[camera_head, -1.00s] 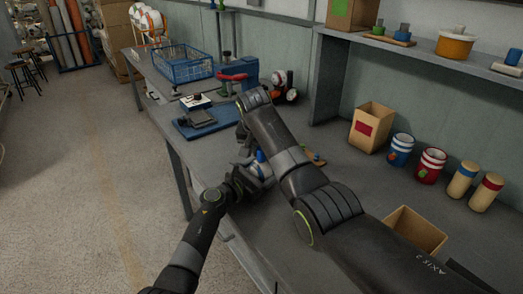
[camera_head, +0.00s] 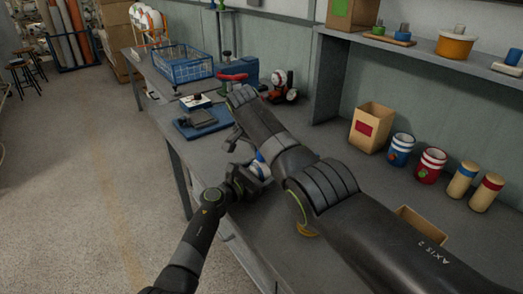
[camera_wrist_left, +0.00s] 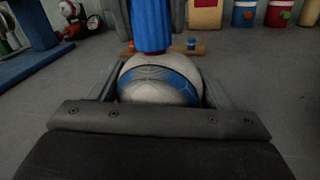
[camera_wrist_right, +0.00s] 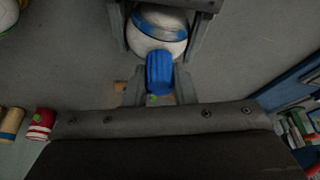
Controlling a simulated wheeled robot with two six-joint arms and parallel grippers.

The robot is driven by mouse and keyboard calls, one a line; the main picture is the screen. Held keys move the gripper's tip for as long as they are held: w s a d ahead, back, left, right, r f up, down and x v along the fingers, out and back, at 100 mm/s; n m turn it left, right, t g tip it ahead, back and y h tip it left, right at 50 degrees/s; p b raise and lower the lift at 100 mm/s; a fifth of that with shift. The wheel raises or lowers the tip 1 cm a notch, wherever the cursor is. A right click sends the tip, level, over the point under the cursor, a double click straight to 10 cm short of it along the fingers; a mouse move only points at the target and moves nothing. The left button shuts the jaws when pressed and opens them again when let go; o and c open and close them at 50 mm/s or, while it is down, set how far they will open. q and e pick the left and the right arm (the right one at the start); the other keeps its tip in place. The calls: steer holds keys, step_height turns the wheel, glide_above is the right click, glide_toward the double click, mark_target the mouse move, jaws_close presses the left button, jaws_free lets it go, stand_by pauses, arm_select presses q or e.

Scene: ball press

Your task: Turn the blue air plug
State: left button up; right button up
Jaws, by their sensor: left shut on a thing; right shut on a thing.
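A white, grey and blue ball (camera_wrist_left: 160,82) sits between the fingers of my left gripper (camera_wrist_left: 158,92), which is shut on it. In the head view my left gripper (camera_head: 250,180) is above the bench; only a sliver of the ball (camera_head: 259,158) shows there. The blue air plug (camera_wrist_right: 160,72) stands out from the ball and is between the fingers of my right gripper (camera_wrist_right: 158,88), which is shut on it. The plug also shows at the top of the left wrist view (camera_wrist_left: 152,28), upright above the ball. My right forearm hides much of this in the head view.
A blue press base (camera_head: 201,121) and a blue wire basket (camera_head: 179,64) lie farther along the bench. A cardboard box (camera_head: 371,127), striped cans (camera_head: 430,166) and two cylinders stand by the wall. A small wooden board (camera_wrist_left: 178,48) lies behind the ball.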

steer(key=shift+r, duration=0.1)
steer(key=o, duration=1)
steer(key=v, duration=1.2)
steer(key=shift+s, duration=0.1)
